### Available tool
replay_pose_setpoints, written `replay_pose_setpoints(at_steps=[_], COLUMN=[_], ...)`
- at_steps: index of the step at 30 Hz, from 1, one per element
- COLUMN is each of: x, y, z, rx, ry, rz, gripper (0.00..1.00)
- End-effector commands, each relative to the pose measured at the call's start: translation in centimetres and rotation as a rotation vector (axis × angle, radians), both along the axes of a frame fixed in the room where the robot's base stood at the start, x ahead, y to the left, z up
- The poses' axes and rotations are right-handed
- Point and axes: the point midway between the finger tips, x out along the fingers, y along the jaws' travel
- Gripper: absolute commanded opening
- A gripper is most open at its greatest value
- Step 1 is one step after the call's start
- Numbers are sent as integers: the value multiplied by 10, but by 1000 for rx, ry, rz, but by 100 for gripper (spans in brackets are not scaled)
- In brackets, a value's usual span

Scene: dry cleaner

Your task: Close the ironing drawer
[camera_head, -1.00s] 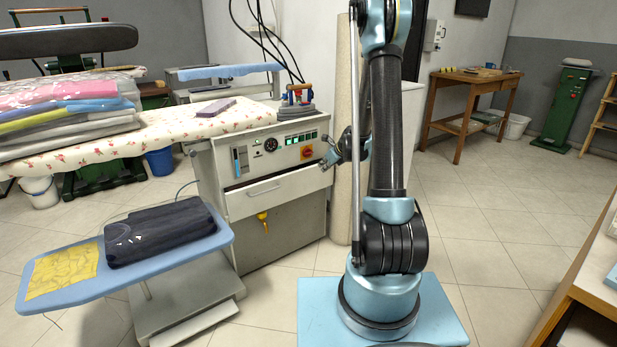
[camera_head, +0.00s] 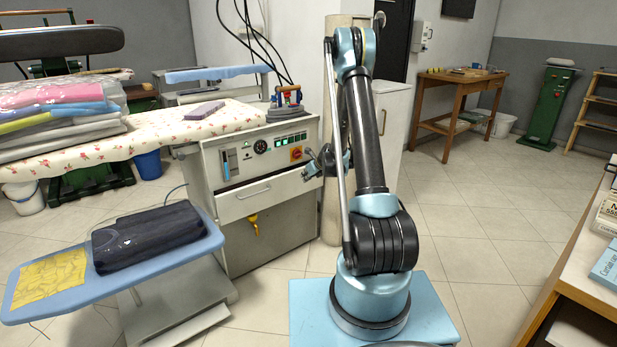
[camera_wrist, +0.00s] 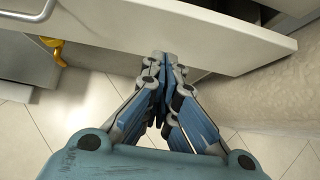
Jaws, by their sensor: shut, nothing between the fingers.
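The ironing drawer (camera_head: 285,186) is a pale front with a bar handle, set below the control panel of the grey ironing cabinet (camera_head: 268,235). Its front stands out a little from the cabinet, so it is partly open. In the wrist view the drawer front (camera_wrist: 215,38) runs across the top, with its handle (camera_wrist: 42,13) at the upper left. My gripper (camera_wrist: 163,57) is shut and empty, its fingertips at the lower edge of the drawer front, right of the handle. I cannot tell whether they touch. In the head view my gripper (camera_head: 311,168) is at the drawer's right end, partly hidden.
A blue ironing board (camera_head: 195,240) with a dark folded garment (camera_head: 148,236) stands left of the cabinet. An iron (camera_head: 287,108) rests on top. A pale column (camera_head: 333,215) stands close right of the cabinet. A wooden counter (camera_head: 560,262) is at the right; open floor lies between.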

Motion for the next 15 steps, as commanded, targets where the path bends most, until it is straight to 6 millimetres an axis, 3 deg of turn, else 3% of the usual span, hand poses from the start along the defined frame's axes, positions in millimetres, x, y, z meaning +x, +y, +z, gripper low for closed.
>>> replay_pose_setpoints(at_steps=[5,15], x=[15,44], y=[11,30], z=[-18,-16], rx=[1,-1], ry=[-1,0], rz=[1,1], gripper=[0,0])
